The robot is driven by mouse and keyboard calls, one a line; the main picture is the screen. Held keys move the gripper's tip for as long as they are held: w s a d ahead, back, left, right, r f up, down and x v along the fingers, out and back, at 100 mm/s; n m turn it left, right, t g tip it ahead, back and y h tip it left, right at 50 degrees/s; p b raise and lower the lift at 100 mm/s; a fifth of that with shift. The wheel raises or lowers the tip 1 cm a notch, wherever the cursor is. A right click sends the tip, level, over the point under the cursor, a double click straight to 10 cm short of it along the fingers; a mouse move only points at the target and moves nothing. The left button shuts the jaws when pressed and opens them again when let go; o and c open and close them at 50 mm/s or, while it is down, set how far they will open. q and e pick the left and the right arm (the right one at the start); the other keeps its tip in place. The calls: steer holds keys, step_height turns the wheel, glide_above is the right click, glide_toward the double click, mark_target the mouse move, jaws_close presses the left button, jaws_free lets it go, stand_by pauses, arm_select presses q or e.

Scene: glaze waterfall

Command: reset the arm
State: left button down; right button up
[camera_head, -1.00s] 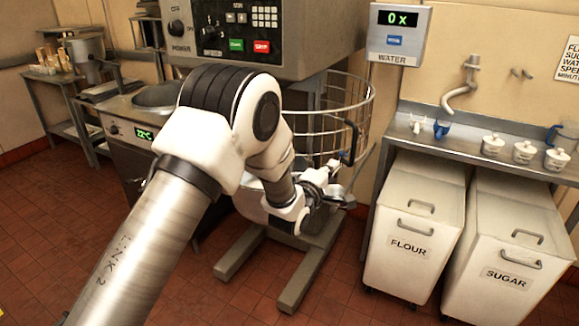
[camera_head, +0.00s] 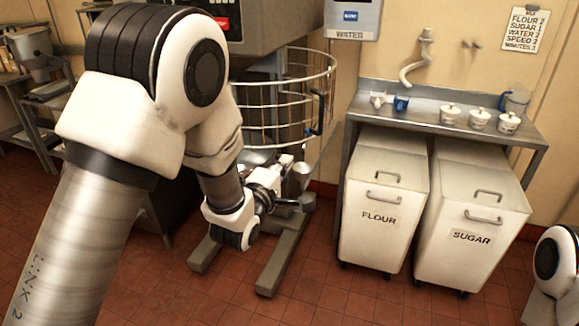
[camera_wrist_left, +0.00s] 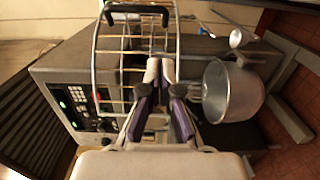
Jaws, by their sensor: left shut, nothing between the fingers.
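My left arm crosses the left of the head view, with its wrist and gripper (camera_head: 284,166) in front of the mixer's wire guard (camera_head: 285,100). In the left wrist view the gripper's two fingers (camera_wrist_left: 160,72) are together and hold nothing. The wire guard (camera_wrist_left: 110,70) stands close beyond the fingers there. A metal bowl (camera_wrist_left: 232,95) is to their right. Part of my right arm (camera_head: 556,268) shows at the lower right edge of the head view. Its gripper is out of the picture.
A flour bin (camera_head: 378,245) and a sugar bin (camera_head: 468,260) stand under the steel shelf (camera_head: 455,108). Several lidded pots, including one at the middle (camera_head: 479,118), sit on the shelf. Red tiled floor is clear in front of the bins.

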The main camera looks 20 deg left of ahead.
arm_select(q)
steer(key=s+a+f+g, duration=0.1)
steer(key=s+f+g, duration=0.3)
steer(key=f, duration=0.6)
steer(key=s+a+f+g+y, duration=0.1)
steer(key=s+f, duration=0.4)
steer(key=f, duration=0.4)
steer(key=s+a+f+g, duration=0.25)
steer(key=s+f, duration=0.25)
steer(key=f, duration=0.5)
steer(key=s+f+m+g, duration=0.5)
steer(key=s+m, duration=0.3)
steer(key=s, duration=0.4)
steer(key=s+f+m+g, duration=0.5)
steer(key=s+m, duration=0.3)
steer(key=s, duration=0.5)
steer(key=shift+f+m, duration=0.2)
steer(key=shift+m, duration=0.2)
